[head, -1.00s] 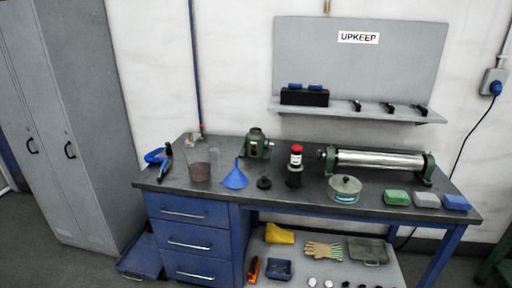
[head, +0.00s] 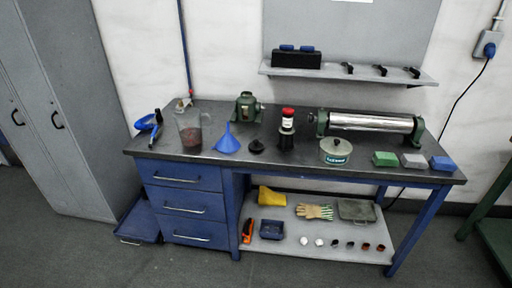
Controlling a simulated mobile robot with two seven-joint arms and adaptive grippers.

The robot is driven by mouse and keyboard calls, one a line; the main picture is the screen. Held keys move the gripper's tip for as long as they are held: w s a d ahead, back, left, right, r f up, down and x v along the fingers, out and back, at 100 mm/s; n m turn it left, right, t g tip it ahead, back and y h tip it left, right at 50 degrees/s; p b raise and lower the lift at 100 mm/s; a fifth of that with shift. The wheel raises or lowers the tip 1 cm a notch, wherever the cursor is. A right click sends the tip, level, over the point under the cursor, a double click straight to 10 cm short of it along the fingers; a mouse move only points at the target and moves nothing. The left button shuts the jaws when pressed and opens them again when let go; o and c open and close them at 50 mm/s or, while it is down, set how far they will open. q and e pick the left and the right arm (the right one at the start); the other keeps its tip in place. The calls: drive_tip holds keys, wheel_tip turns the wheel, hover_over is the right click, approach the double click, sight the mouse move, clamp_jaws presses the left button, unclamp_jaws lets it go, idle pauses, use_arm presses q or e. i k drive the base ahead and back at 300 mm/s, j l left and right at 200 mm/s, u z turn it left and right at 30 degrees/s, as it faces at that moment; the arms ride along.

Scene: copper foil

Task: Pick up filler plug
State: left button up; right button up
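A small black round piece (head: 256,146) with a raised middle sits on the dark bench top (head: 285,166), between the blue funnel (head: 228,141) and a dark bottle with a red cap (head: 287,126). It looks like the filler plug, though at this size I cannot be certain. It stands clear of the things beside it. A green cast housing (head: 246,106) stands behind it. Neither of my grippers shows in the head view.
A clear jug (head: 189,130) with dark liquid stands left of the funnel. A round tin (head: 336,151), a green-ended metal roller (head: 372,123) and colored blocks stand right. The lower shelf (head: 330,249) holds gloves and small parts. An open blue drawer (head: 141,224) sits low left.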

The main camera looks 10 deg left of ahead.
sight(255, 146)
drive_tip(key=i+j+z, duration=0.3)
drive_tip(key=j, duration=0.3)
drive_tip(key=i+j+z, duration=0.35)
drive_tip(key=j, duration=0.3)
drive_tip(key=i+j+z, duration=0.15)
drive_tip(key=j, duration=0.2)
